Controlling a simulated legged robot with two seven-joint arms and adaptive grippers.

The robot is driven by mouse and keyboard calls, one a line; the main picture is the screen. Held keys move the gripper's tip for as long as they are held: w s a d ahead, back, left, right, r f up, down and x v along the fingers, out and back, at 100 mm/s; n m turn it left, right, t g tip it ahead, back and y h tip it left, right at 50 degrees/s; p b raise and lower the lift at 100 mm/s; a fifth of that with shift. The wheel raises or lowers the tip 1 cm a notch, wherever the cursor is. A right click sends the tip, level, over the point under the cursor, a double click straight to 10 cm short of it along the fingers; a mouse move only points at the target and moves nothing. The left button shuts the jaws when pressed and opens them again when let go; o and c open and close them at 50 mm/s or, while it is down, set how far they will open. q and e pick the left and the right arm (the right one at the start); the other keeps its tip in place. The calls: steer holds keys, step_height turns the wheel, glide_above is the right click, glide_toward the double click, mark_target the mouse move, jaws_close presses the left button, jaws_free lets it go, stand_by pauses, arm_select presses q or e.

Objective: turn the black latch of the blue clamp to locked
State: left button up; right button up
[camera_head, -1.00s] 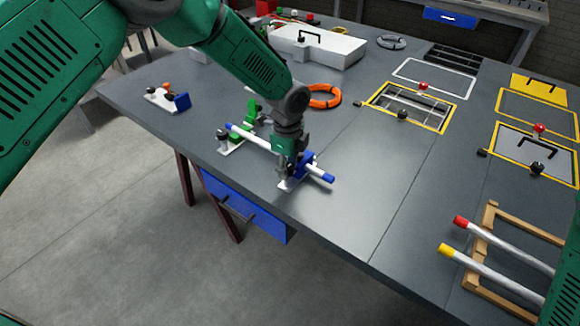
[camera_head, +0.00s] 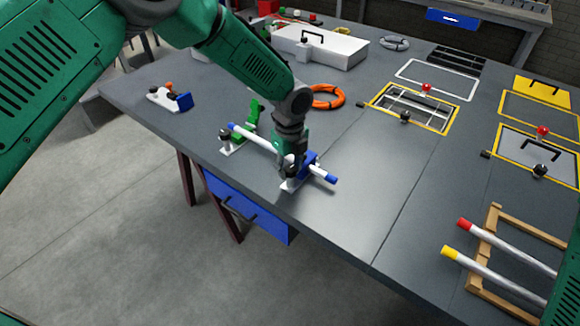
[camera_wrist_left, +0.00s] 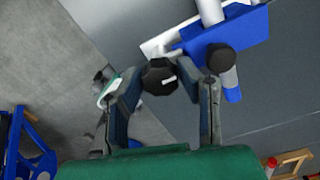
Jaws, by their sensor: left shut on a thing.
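The blue clamp (camera_head: 308,161) stands near the table's front edge, around the blue-ended end of a white tube (camera_head: 262,142). My left gripper (camera_head: 289,172) reaches down from above beside the clamp and hides part of it. In the left wrist view the blue clamp (camera_wrist_left: 228,36) is at the top right, beyond my fingertips. My left gripper (camera_wrist_left: 164,80) is shut on the black latch (camera_wrist_left: 158,77), a dark faceted knob with a small white mark. A second black round knob (camera_wrist_left: 219,58) sits on the clamp's blue body, apart from my fingers. My right gripper is not in view.
A green clamp (camera_head: 251,117) holds the tube's other end. An orange ring (camera_head: 327,97) and a white box (camera_head: 318,47) lie behind. A wooden rack (camera_head: 489,252) with capped tubes is at the right. The tabletop right of the blue clamp is clear.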

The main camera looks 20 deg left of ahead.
mark_target(290, 168)
arm_select(q)
steer(key=o, duration=1.1)
steer(key=shift+o, duration=0.2)
step_height(290, 168, up, 12)
steer(key=shift+f, duration=0.1)
